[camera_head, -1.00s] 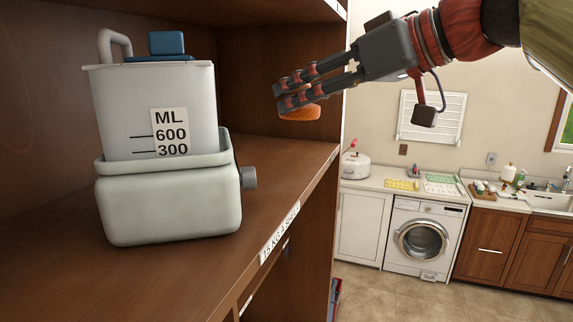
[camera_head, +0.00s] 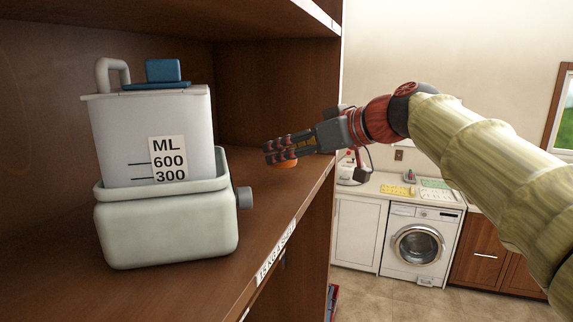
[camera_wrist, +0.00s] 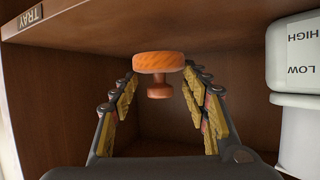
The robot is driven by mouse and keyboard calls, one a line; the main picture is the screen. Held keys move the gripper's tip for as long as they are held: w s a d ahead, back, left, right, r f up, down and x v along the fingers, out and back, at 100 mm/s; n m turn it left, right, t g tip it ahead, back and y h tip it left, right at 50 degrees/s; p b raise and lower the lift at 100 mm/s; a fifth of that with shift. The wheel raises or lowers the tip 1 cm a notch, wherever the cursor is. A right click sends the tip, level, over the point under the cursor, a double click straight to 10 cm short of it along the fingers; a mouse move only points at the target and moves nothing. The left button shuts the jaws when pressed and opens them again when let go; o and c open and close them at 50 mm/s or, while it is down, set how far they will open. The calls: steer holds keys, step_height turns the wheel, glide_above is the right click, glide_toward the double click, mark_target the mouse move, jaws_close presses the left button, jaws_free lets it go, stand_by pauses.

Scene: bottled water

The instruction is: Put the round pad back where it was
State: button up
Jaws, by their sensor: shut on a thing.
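The round pad (camera_head: 284,163) is orange and shows just below my fingertips in the head view. In the wrist view the pad (camera_wrist: 158,62) is a thick textured disc with a short knob (camera_wrist: 159,89). My gripper (camera_head: 267,152) is shut on the pad, with a finger on each side of it in the wrist view (camera_wrist: 158,78). The pad is over the right part of the wooden shelf (camera_head: 262,222), right of the machine. I cannot tell if it touches the shelf.
A pale machine (camera_head: 165,229) with a clear-grey tank (camera_head: 115,130), blue cap and side knob stands left on the shelf. The shelf's right wall and upper board (camera_head: 240,12) are close. A washing machine (camera_head: 417,240) and counter lie far behind. Bare shelf lies between machine and gripper.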

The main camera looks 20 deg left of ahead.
mark_target(295, 164)
steer(key=f, duration=0.2)
steer(key=w+f, duration=0.1)
steer(key=shift+a+f+p, duration=0.25)
steer(key=shift+f+p, duration=0.1)
steer(key=shift+s+d+f, duration=0.1)
steer(key=shift+s+f, duration=0.05)
steer(key=shift+s, duration=0.05)
steer(key=shift+w, duration=0.1)
steer(key=shift+w+f, duration=0.1)
steer(key=shift+f, duration=0.1)
steer(key=o, duration=1.1)
steer(key=shift+r, duration=0.1)
